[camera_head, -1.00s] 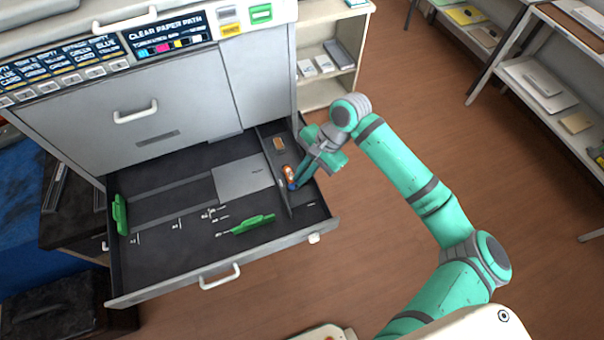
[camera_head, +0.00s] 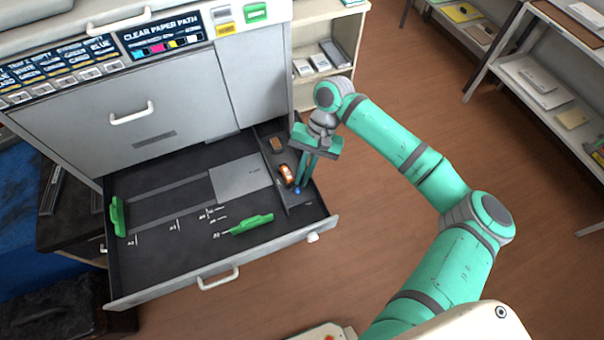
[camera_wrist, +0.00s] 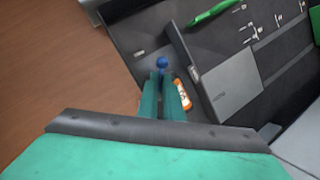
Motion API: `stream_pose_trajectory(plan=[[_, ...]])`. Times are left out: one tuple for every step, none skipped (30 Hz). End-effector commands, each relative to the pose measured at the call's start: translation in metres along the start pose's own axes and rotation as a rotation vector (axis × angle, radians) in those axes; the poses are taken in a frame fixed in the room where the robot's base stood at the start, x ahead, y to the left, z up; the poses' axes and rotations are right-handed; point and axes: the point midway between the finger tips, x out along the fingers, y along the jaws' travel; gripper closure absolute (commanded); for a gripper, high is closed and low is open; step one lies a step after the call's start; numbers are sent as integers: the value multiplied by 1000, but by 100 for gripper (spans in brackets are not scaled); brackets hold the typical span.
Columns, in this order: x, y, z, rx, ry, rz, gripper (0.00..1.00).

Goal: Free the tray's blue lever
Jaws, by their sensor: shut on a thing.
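The paper tray (camera_head: 160,285) is a dark open drawer pulled out from the printer. The blue lever shows as a small blue knob (camera_head: 297,190) in the tray's narrow right compartment. In the wrist view the blue knob (camera_wrist: 162,62) sits at the tips of my gripper (camera_wrist: 162,80). My gripper (camera_head: 301,184) reaches down into that compartment with its fingers close together, shut on the blue lever. An orange-and-white cylinder (camera_head: 287,175) lies beside the fingers, and it also shows in the wrist view (camera_wrist: 182,94). The lever's lower part is hidden by the fingers.
Green paper guides (camera_head: 252,223) and (camera_head: 117,217) stand in the main tray area, with a grey plate (camera_head: 240,180) beside the divider. A small tan piece (camera_head: 277,144) lies at the compartment's back. Shelves (camera_head: 540,85) stand at right. The floor right of the tray is open.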

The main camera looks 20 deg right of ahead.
Motion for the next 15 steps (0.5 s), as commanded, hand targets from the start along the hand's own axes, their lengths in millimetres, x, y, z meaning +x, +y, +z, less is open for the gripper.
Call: stream_pose_trajectory(plan=[[-1,0,-1,-27,-4,11,100],[-1,0,-1,-46,-8,18,100],[-2,1,-1,-68,-13,27,100],[-2,1,-1,-83,-16,33,100],[-2,1,-1,-98,-19,40,100],[-2,2,-1,-115,-23,47,100],[-2,2,-1,-128,-26,53,100],[-2,2,-1,-140,-28,57,100],[-2,2,-1,-153,-31,62,100],[-2,2,-1,-162,-33,66,100],[-2,2,-1,-171,-35,69,100],[-2,3,-1,-179,-36,72,100],[-2,3,-2,-185,-38,74,100],[-2,3,-2,-191,-39,76,100],[-2,3,-2,-196,-40,78,100]])
